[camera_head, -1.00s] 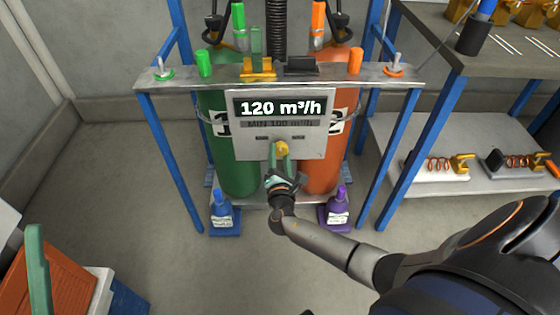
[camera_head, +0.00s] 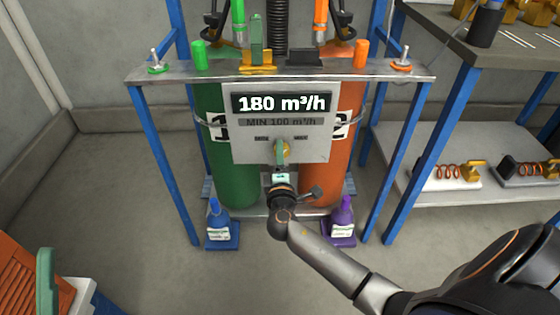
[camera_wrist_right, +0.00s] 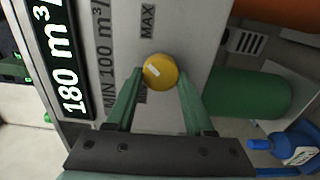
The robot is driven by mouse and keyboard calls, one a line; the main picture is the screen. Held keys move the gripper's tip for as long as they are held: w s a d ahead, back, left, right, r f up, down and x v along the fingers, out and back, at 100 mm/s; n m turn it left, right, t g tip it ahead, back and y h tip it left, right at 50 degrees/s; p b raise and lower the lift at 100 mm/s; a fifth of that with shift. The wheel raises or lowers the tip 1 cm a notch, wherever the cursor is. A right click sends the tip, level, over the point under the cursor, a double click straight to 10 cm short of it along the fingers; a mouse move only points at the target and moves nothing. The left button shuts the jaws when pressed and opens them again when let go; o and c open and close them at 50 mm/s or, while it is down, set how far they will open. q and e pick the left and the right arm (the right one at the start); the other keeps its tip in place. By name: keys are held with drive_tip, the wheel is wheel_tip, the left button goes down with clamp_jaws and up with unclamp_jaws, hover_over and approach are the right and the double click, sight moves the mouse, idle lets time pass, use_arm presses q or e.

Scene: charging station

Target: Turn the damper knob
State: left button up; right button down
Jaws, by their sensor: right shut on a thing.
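The yellow damper knob (camera_head: 286,150) sits low on the grey panel (camera_head: 245,148), under a display reading 180 m³/h and a label reading MIN 100 m³/h. In the right wrist view the knob (camera_wrist_right: 161,71) is round with a short white mark, with MIN and MAX lettering beside it. My right gripper (camera_head: 282,153) is shut on the knob, its green fingers on either side of it. What looks like a green finger of my left gripper (camera_head: 45,275) shows at the lower left; its jaw is not clear.
Green (camera_head: 236,185) and orange (camera_head: 325,185) cylinders stand behind the panel in a blue-legged frame. Blue (camera_head: 220,222) and purple (camera_head: 342,220) bottles stand low at its sides. A shelf unit (camera_head: 470,205) is at the right, an orange crate (camera_head: 25,275) at the lower left.

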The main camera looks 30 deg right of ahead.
use_arm(q)
drive_tip(key=shift+d+f, duration=0.1)
drive_tip(key=shift+f, duration=0.35)
use_arm(e)
drive_tip(key=shift+m, duration=0.3)
use_arm(q)
drive_tip(key=shift+r, duration=0.1)
use_arm(e)
drive_tip(key=shift+c, duration=1.4)
unclamp_jaws()
